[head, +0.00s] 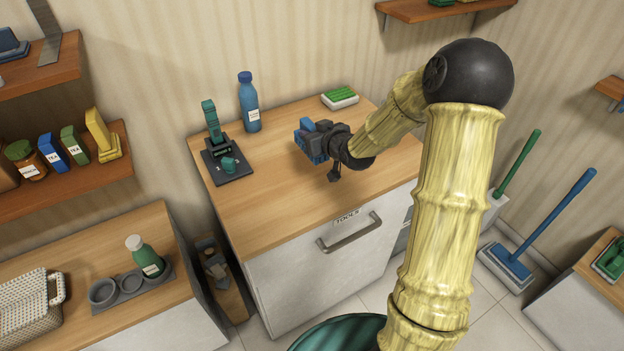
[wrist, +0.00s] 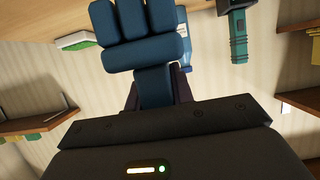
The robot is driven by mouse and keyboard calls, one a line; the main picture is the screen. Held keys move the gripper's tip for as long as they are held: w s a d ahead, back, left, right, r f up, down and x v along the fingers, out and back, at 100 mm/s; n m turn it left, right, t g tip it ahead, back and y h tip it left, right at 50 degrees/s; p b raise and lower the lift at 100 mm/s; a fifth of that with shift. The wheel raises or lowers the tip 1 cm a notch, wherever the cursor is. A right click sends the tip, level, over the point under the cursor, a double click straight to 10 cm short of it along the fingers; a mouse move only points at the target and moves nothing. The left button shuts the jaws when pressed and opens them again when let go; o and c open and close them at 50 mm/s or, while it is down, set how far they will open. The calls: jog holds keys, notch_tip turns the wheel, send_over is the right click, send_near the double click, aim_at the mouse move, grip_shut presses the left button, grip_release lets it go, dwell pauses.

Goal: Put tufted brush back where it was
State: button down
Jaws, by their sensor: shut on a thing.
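My gripper (head: 326,143) is shut on a blue brush with blocky tufts, which I take to be the tufted brush (head: 308,145). It holds the brush above the wooden top of the cabinet (head: 270,205), apart from the surface as far as I can tell. In the wrist view, the tufted brush (wrist: 140,48) shows large, its handle running down between the jaws (wrist: 155,95). The jaws partly hide its handle.
On the cabinet top stand a green tool on a dark base (head: 228,172), a blue bottle (head: 249,105) and a green-and-white block (head: 340,97). The front and middle of the top are clear. Shelves at left hold a blue item (head: 10,44) and several packages.

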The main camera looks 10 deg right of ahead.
jog(key=shift+f, duration=2.85)
jog(key=shift+f, duration=0.1)
jog(key=shift+f, duration=2)
jog(key=shift+f, duration=0.1)
jog(key=c, duration=1.2)
grip_release()
